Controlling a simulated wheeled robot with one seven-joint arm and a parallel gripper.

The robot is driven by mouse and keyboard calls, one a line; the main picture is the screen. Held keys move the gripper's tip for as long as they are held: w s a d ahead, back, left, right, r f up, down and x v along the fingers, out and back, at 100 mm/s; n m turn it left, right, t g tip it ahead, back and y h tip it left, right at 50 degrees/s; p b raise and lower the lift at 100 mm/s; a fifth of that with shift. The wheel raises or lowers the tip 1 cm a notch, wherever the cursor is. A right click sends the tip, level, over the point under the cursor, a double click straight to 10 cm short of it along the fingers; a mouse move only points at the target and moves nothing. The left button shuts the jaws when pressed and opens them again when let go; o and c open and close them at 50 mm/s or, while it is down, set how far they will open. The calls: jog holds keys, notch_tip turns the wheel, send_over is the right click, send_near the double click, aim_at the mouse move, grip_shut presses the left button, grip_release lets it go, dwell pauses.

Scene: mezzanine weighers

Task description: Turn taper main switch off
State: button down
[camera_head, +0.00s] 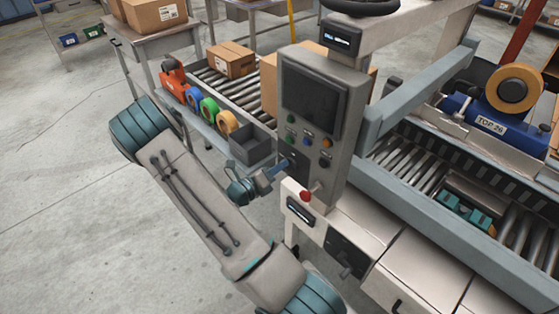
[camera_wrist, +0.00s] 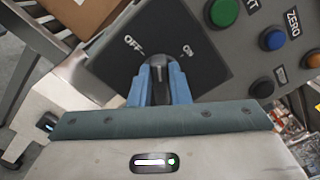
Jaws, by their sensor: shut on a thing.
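A black switch plate (camera_wrist: 110,55) marked OFF at left and ON at right fills the middle of the wrist view. My gripper (camera_wrist: 160,78) has its blue fingers shut on the dark switch knob (camera_wrist: 159,90), which is mostly hidden between them. The visible part of the knob points up the picture, roughly between the two marks; its exact setting is hard to tell. In the head view, my gripper (camera_head: 280,167) reaches the lower left of the grey control panel (camera_head: 333,150), where the fingers hide the switch.
Green (camera_wrist: 224,12), blue (camera_wrist: 272,39) and orange (camera_wrist: 313,60) buttons sit right of the plate. A red button (camera_head: 305,196) is below my gripper. A dark bin (camera_head: 250,146) and tape rolls (camera_head: 209,109) stand close by on the left. The floor at left is clear.

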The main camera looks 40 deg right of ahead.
jog(key=shift+w+f+n+p, duration=0.1)
jog(key=shift+f+n+p, duration=0.15)
jog(key=shift+n+p, duration=1.2)
jog(key=shift+w+f+n+p, duration=0.15)
jog(key=shift+n+p, duration=0.5)
jog(key=shift+n, duration=1.5)
jog(key=shift+s+f, duration=0.1)
jog(key=c, duration=1.4)
grip_release()
jog(key=shift+o, duration=0.2)
jog(key=s+a+b, duration=0.1)
jog(key=a+b, duration=0.2)
jog(key=a, duration=1.1)
jog(key=shift+d, duration=0.1)
